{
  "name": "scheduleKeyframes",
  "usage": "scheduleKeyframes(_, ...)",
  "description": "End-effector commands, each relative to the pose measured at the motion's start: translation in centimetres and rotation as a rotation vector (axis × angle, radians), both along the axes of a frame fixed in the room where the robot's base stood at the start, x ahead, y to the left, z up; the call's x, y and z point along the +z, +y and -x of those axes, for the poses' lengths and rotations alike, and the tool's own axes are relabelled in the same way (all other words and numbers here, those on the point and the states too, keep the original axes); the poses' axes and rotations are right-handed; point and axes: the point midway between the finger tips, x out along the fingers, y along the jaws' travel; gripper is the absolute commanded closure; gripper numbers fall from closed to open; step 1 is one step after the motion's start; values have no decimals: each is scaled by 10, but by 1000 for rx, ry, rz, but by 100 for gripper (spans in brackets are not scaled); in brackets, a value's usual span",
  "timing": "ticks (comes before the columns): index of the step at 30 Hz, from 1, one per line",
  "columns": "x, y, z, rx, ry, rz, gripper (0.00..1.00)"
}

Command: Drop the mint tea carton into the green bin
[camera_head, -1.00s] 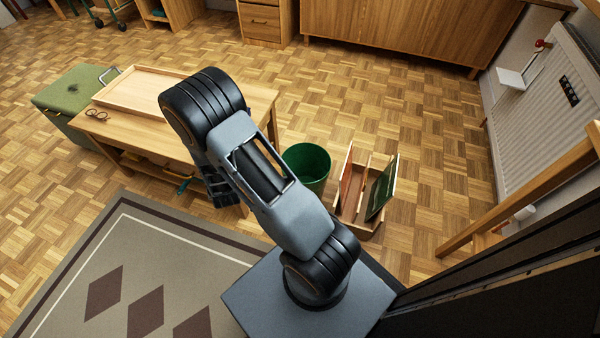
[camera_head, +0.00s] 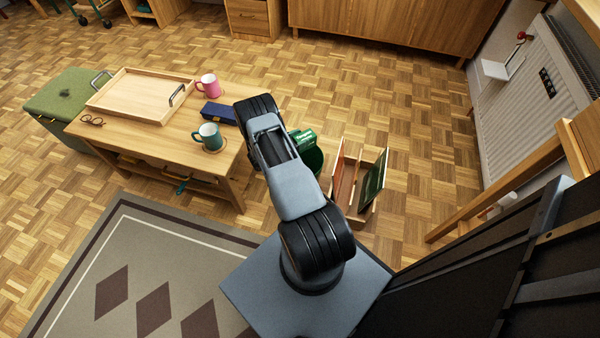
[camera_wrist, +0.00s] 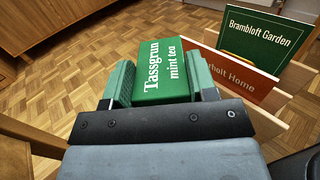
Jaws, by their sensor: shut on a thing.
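The mint tea carton (camera_wrist: 163,68) is a green box with white "Tassgrun mint tea" lettering. In the wrist view my gripper (camera_wrist: 163,85) is shut on it, with a finger on each side. In the head view the carton (camera_head: 305,138) shows as a small green piece beside my arm, above the green bin. The green bin (camera_head: 315,160) stands on the floor between the table and a wooden rack, partly hidden behind my arm and the carton. Its opening is mostly covered in the head view.
A wooden rack (camera_head: 357,213) holding upright books or boards stands right of the bin. The table (camera_head: 165,143) to the left carries a tray (camera_head: 130,97), a pink mug (camera_head: 208,87), a teal mug (camera_head: 209,137) and a dark blue box (camera_head: 219,113). Parquet floor beyond is clear.

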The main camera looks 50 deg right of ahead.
Motion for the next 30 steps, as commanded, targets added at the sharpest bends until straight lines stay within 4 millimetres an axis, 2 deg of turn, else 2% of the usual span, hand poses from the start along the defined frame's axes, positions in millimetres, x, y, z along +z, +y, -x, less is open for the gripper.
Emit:
scheduleKeyframes(15, -50, 0, 0, 2, 0, 0, 70)
scheduleKeyframes(27, -56, 0, 0, 2, -1, 0, 70)
scheduleKeyframes(28, -56, 0, 0, 2, -1, 0, 46)
scheduleKeyframes(30, -56, 0, 0, 2, -1, 0, 39)
